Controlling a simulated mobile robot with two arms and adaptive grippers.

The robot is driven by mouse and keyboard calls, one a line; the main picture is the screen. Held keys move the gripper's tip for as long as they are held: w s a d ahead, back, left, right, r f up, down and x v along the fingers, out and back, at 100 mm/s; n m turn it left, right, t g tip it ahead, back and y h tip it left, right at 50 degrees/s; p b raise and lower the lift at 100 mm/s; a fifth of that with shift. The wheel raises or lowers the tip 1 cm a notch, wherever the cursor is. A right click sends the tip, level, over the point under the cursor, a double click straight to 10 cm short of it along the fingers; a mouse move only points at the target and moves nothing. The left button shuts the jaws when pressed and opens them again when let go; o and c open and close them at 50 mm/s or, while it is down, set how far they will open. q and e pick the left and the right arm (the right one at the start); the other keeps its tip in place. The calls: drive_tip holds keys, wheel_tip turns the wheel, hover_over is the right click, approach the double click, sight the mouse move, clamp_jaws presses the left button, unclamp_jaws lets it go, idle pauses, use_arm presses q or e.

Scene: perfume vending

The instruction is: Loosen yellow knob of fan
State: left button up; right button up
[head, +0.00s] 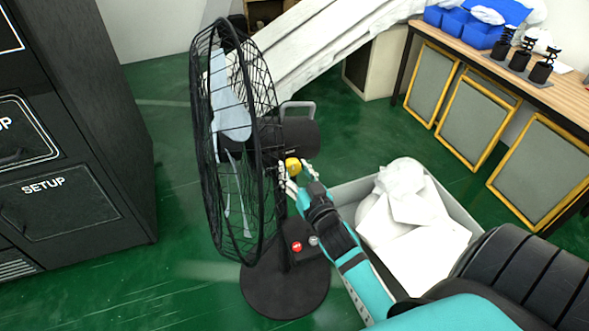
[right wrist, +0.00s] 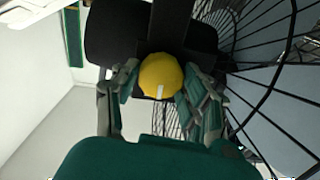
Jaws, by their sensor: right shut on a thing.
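A black pedestal fan (head: 232,140) with a wire cage stands upright on the green floor in the middle of the head view. Its yellow knob (head: 292,165) sits just below the motor housing (head: 293,136). My right gripper (head: 288,172) reaches the knob from the lower right. In the right wrist view the round yellow knob (right wrist: 160,76) with a white mark lies between the two fingers (right wrist: 160,90), and the gripper is shut on it. The fan's cage (right wrist: 270,90) is close on the right there. My left gripper is not in view.
A grey bin (head: 441,193) filled with white paper stands right of the fan, under my right arm. A dark cabinet (head: 70,190) marked SETUP is at the left. A wooden table (head: 560,96) with blue bins (head: 470,28) is at the upper right. Green floor (head: 165,130) is clear between cabinet and fan.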

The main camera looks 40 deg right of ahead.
drive_tip(key=n+p, duration=0.1)
drive_tip(key=n, duration=0.1)
drive_tip(key=n+p, duration=0.1)
drive_tip(key=shift+r+n, duration=0.2)
drive_tip(key=shift+n, duration=0.2)
drive_tip(key=n+p, duration=0.2)
drive_tip(key=n, duration=0.2)
drive_tip(key=shift+g, duration=0.3)
drive_tip(key=n+p, duration=0.1)
drive_tip(key=n, duration=0.3)
drive_tip(key=shift+a+f+n, duration=0.1)
drive_tip(key=shift+n, duration=0.3)
drive_tip(key=shift+n+h, duration=0.4)
drive_tip(key=shift+n, duration=1.6)
drive_tip(key=shift+o, duration=0.2)
drive_tip(key=shift+c, duration=0.2)
drive_tip(key=o, duration=1.2)
drive_tip(key=shift+a, duration=0.1)
